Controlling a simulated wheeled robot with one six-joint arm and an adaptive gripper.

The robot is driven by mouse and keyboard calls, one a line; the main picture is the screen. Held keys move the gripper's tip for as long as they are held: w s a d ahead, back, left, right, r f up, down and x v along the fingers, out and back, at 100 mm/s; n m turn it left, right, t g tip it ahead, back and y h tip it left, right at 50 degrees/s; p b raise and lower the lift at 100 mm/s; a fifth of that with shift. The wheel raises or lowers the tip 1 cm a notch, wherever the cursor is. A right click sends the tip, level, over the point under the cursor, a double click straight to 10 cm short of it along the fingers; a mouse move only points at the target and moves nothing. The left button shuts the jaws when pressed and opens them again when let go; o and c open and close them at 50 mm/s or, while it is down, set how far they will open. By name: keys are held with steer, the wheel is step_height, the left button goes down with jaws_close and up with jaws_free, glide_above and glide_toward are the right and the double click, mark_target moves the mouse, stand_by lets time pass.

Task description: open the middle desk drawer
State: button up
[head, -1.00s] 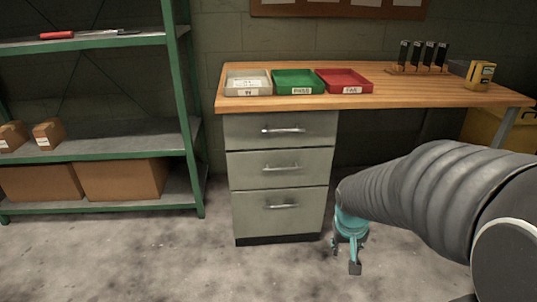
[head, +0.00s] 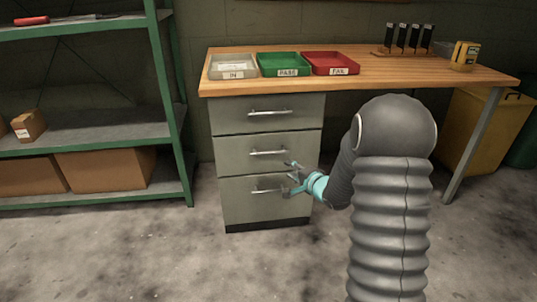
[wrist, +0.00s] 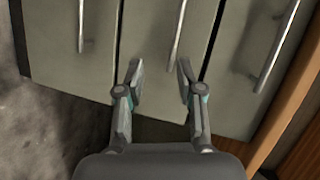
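The middle drawer (head: 236,163) of the grey desk cabinet is shut, flush between the top and bottom drawers. Its silver bar handle (head: 267,153) is clear of my gripper. My gripper (head: 292,178) is in front of the cabinet's right side, below and right of that handle. In the wrist view my gripper (wrist: 160,72) is open, with nothing between its fingers. The middle drawer's handle (wrist: 178,35) lies ahead of the fingertips there, toward the right finger, and the view is turned sideways.
The top drawer (head: 230,122) and bottom drawer (head: 240,206) are shut, each with a bar handle. The wooden desktop (head: 390,72) overhangs the cabinet. A green shelf (head: 90,132) stands to the left. The floor (head: 150,250) in front is clear.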

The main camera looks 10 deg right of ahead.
mark_target(268, 153)
steer(key=w+a, duration=0.2)
steer(key=w, duration=0.2)
steer(key=w+a+m, duration=0.1)
steer(key=w+a, duration=0.1)
steer(key=w, duration=0.2)
steer(key=w+a+m, duration=0.1)
steer(key=w+a, duration=0.1)
steer(key=w, duration=0.2)
steer(key=shift+w+a+f+t+y+b, duration=0.1)
steer(key=shift+w+f+t+y+b, duration=0.2)
steer(key=shift+f+t+y+b, duration=0.1)
steer(key=shift+c, duration=0.3)
jaws_close()
